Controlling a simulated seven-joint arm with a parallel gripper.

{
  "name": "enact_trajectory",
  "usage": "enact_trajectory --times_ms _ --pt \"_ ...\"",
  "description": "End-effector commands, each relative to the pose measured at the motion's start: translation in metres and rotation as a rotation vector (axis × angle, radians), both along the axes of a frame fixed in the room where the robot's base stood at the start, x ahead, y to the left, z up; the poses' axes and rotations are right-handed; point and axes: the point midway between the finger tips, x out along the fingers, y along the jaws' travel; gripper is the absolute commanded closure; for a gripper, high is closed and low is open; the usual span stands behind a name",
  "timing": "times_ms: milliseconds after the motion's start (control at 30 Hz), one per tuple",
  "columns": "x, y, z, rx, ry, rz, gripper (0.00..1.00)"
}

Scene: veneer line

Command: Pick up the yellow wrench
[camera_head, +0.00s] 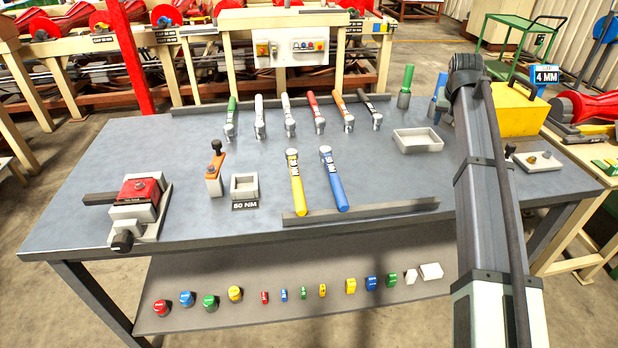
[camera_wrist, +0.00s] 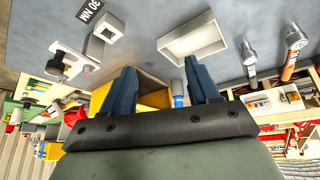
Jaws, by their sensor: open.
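The yellow wrench (camera_head: 296,183) lies on the grey bench in the head view, its head toward the back and its handle end near the front ledge. A blue wrench (camera_head: 334,180) lies close to its right. My gripper (camera_wrist: 160,66) is open and shows nothing held between its dark blue fingers in the wrist view. My arm rises on the right side of the head view, well to the right of the yellow wrench and apart from it. The fingers are not clear in the head view. I do not make out the yellow wrench in the wrist view.
Several wrenches with coloured handles stand along the back rail (camera_head: 280,104). A white tray (camera_head: 418,141) and yellow box (camera_head: 510,112) are at right. A small grey box (camera_head: 245,188) and red-topped vise (camera_head: 139,200) stand left. A low ledge (camera_head: 360,212) runs along the front.

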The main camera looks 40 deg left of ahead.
Motion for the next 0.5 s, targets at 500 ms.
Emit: enact_trajectory --times_ms 500 --pt "-0.213 0.206 -0.019 -0.101 0.292 0.312 0.4"
